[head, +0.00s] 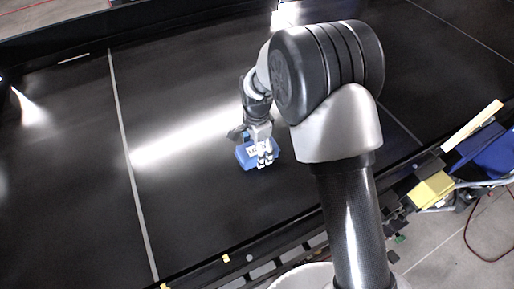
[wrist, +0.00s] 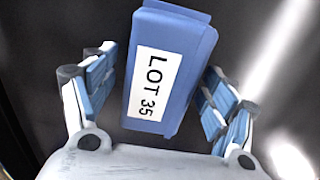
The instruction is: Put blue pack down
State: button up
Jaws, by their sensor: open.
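The blue pack (wrist: 187,50) has a white label reading "LOT 35". In the wrist view it lies between the two fingers of my gripper (wrist: 155,88), with dark gaps on both sides, so the fingers are open and apart from it. In the head view the blue pack (head: 243,155) is on the black conveyor belt (head: 190,210), near its front edge. My gripper (head: 264,157) is right at the pack and hides part of it.
Light lines cross the black belt, and a bright reflection lies left of my gripper. Much of the belt to the left is clear. A yellow block (head: 432,190) and a blue object (head: 495,155) are at the right, beyond the belt's edge.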

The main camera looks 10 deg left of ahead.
notch_tip(320, 180, up, 12)
jog(key=p, duration=0.5)
jog(key=shift+p, duration=0.35)
jog(key=s+d+r+n+t, duration=0.1)
jog(key=s+d+r+n, duration=0.1)
jog(key=s+d+r, duration=0.4)
jog(key=s+d+r+n+t, duration=0.1)
jog(key=d+r+n, duration=0.1)
jog(key=d+r, duration=0.7)
jog(key=s+d+r+n+t, duration=0.1)
jog(key=s+d+r+n, duration=0.1)
jog(key=s, duration=0.4)
jog(key=s+d+r+n, duration=0.1)
jog(key=s+d+n, duration=0.1)
jog(key=s, duration=0.3)
jog(key=s+d+r+n+t, duration=0.1)
jog(key=s+d+r+n, duration=0.1)
jog(key=s+d, duration=0.2)
jog(key=s, duration=0.2)
jog(key=shift+s+d+r+n+t, duration=0.3)
